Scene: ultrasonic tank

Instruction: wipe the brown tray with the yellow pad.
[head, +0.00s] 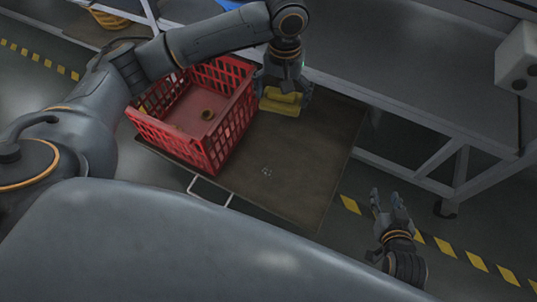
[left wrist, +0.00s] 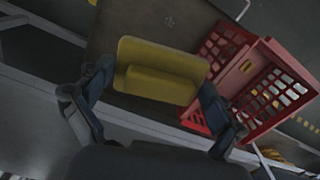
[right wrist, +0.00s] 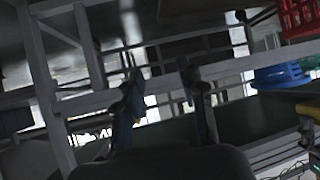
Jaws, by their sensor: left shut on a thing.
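The brown tray (head: 295,170) is a flat, dark brown surface in the middle of the head view. It also shows in the left wrist view (left wrist: 130,22). The yellow pad (head: 281,102) is at its far edge, beside the red basket. My left gripper (head: 283,90) is shut on the pad, whose yellow face and raised grip show between the fingers in the left wrist view (left wrist: 160,70). I cannot tell whether the pad touches the tray. My right gripper (head: 391,203) is open and empty, off the tray's right side, low in the head view.
A grey bench (head: 420,75) runs behind the tray. A white box (head: 517,58) sits at the right. The tray's front right part is clear.

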